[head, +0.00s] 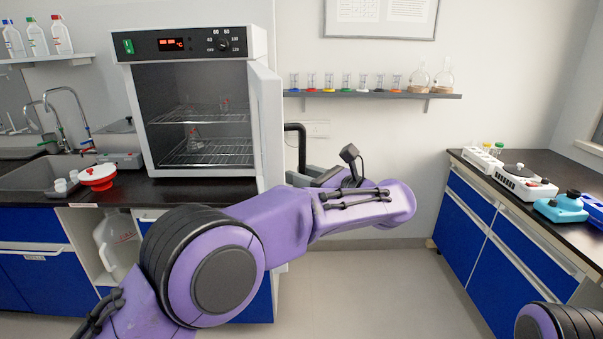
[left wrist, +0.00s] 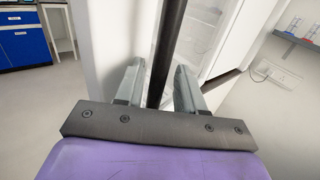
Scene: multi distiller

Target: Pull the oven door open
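The white oven (head: 125,100) stands on the dark counter with its front open. Two wire racks with small glassware show inside. Its door (head: 268,130) is hinged on the right and stands swung far out towards me. The black handle (head: 302,147) is on the door's outer side; it also shows as a black bar in the left wrist view (left wrist: 168,45). My left gripper (head: 300,180) is at the handle's lower part, mostly hidden by my arm. In the left wrist view its two fingers (left wrist: 158,80) flank the bar; whether they press on it is unclear. My right gripper is out of view.
A sink (head: 45,178) and a red-and-white item (head: 98,178) are left of the oven. A wall shelf (head: 375,95) holds glassware. The right counter (head: 560,180) carries lab devices. The floor (head: 360,285) between the counters is clear.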

